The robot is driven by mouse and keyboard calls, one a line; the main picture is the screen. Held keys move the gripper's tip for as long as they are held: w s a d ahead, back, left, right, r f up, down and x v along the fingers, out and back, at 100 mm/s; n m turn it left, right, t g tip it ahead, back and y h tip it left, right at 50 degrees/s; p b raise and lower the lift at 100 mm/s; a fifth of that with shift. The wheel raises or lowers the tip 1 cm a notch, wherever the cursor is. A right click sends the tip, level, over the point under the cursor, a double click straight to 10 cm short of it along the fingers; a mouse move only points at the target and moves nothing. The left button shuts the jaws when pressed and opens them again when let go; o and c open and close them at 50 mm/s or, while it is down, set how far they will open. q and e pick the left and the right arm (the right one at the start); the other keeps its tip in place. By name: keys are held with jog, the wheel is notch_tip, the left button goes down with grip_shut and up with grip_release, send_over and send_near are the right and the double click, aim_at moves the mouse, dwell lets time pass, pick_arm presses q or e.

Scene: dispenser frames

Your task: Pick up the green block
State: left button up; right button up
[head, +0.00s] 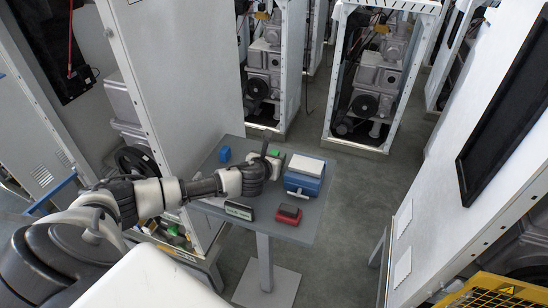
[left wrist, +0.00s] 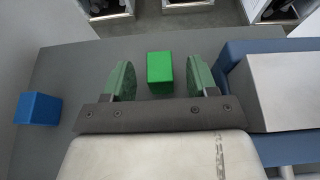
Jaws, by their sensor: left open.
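The green block (left wrist: 159,67) stands on the grey table in the left wrist view, with the pads of my left gripper (left wrist: 160,82) to either side of it. The gripper is open, and a gap shows between the block and each pad. The block lies around the level of the fingertips in the picture; its exact depth between them is hard to tell. In the head view, the green block (head: 274,153) shows just beyond my left gripper (head: 265,157), partly hidden by it. My right gripper is not in view.
A blue block (head: 224,154) lies to the left on the table (head: 215,176). A blue device with a white top (head: 304,180) stands close on the right. A red item with a dark top (head: 289,215) and a dark sign (head: 239,211) are nearer. Tall white cabinets surround the table.

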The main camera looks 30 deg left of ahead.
pick_arm(q)
jog(key=shift+c, duration=0.9)
jog(key=c, duration=0.9)
jog(key=shift+o, duration=0.2)
jog(key=shift+r, duration=0.15)
